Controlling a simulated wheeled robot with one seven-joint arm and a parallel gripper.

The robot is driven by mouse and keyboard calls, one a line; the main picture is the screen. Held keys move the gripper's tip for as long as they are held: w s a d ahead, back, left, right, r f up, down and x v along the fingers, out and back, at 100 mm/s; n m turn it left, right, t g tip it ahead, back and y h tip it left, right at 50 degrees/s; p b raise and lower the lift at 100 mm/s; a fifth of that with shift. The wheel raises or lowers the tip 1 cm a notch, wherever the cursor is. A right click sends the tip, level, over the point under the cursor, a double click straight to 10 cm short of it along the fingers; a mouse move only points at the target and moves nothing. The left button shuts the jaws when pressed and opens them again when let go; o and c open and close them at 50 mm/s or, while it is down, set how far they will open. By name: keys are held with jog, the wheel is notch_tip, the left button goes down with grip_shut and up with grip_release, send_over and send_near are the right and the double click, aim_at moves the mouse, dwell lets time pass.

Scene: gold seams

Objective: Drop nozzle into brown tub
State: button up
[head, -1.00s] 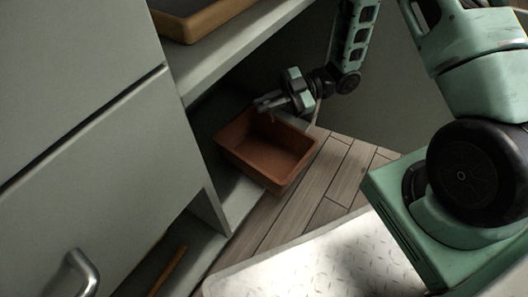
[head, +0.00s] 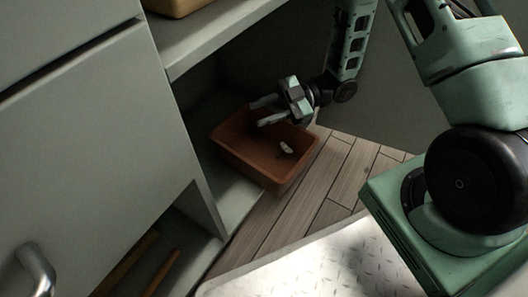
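The brown tub (head: 240,168) sits on the low shelf, its near end at the shelf's edge. A small whitish piece, which looks like the nozzle (head: 286,147), is inside the tub toward its right side. My gripper (head: 262,112) is over the tub's far rim, with its two fingers spread apart and pointing left. Nothing shows between the fingers. The nozzle is apart from the fingers, below and to the right of them.
A shelf board (head: 215,38) runs above the tub, with a tan tray (head: 180,8) on it. A grey cabinet front with a metal handle (head: 38,270) stands at left. Wooden floor (head: 310,180) is clear right of the tub.

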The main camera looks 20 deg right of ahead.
jog(key=shift+r, duration=0.1)
notch_tip(320, 180, up, 10)
jog(key=p, duration=0.7)
